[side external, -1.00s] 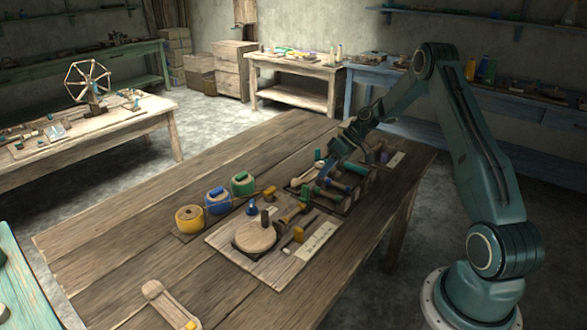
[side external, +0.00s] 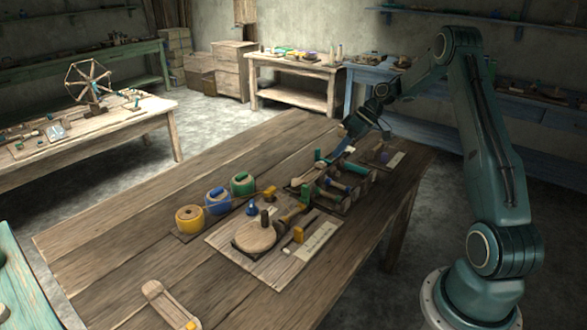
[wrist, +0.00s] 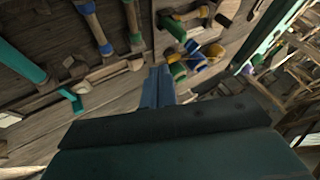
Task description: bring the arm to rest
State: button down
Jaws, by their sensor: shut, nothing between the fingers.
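My gripper (side external: 340,154) is at the far right part of the wooden table (side external: 130,215), above the tray of spools and tools. Its blue fingers also show at the centre of the wrist view (wrist: 158,88), close together with nothing between them. The fingers point down and to the left in the side view. I cannot tell exactly how high they are above the tray.
Under and beside my gripper is a tray of spools (side external: 335,190). A board with a round wooden disc (side external: 255,235) lies in front. Yellow (side external: 189,219), blue (side external: 217,201) and green (side external: 242,184) thread spools stand left. The table's left part is mostly clear.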

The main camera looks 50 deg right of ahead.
jog(key=s+a+r+h, duration=0.2)
jog(key=s+a+r, duration=0.1)
jog(key=a+r, duration=0.6)
jog(key=s+a+r+h, duration=0.2)
jog(key=s+a+r, duration=0.1)
jog(key=a+r, duration=0.55)
jog(key=s+a+h, duration=0.1)
jog(key=s+a, duration=0.4)
jog(key=s, duration=0.5)
jog(key=s+a+m+t, duration=0.1)
jog(key=s+a, duration=0.3)
jog(key=s, duration=0.5)
jog(key=shift+s+a+h, duration=0.4)
jog(key=shift+r, duration=0.1)
